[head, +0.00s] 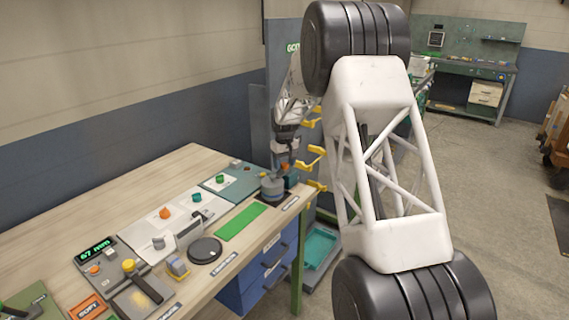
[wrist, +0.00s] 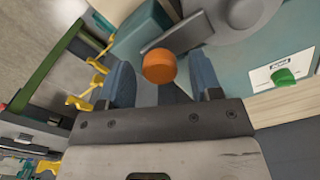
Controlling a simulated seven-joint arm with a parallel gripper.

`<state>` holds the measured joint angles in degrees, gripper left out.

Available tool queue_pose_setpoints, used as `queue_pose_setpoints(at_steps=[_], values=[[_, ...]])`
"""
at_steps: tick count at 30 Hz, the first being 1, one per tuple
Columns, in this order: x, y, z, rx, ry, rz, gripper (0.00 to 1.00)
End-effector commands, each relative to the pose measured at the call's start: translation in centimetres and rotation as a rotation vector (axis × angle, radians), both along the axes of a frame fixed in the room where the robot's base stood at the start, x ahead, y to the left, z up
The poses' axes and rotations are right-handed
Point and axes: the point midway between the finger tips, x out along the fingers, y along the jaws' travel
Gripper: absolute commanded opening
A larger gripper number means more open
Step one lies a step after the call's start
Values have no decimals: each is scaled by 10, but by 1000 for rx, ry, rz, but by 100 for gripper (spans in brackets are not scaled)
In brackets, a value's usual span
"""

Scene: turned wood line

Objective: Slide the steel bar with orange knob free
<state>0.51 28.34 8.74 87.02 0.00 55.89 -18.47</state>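The orange knob (wrist: 159,67) shows in the wrist view between the two blue-grey fingers of my gripper (wrist: 163,80). The fingers are apart, with a visible gap on each side of the knob. A dark grey flat bar (wrist: 178,32) lies just beyond the knob, against a teal block (wrist: 140,36) and a round grey part (wrist: 240,14). How the knob joins the bar is hidden. In the head view my gripper (head: 287,133) points down over the far end of the bench, above a small orange spot (head: 285,166) that appears to be the knob. The bar is not clear there.
A green knob (wrist: 284,77) sits to the right in the wrist view. Yellow hooks (head: 316,157) stick out just past the bench end. A green mat (head: 241,222) lies clear in front.

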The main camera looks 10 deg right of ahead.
Motion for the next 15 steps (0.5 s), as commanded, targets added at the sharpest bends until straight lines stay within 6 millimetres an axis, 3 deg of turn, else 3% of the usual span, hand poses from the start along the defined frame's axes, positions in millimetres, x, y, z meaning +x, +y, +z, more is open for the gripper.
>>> queue_pose_setpoints(at_steps=[1,11,15], values=[[0,0,0,0,0,0,51],[0,0,0,0,0,0,0],[1,-1,0,0,0,0,0]])
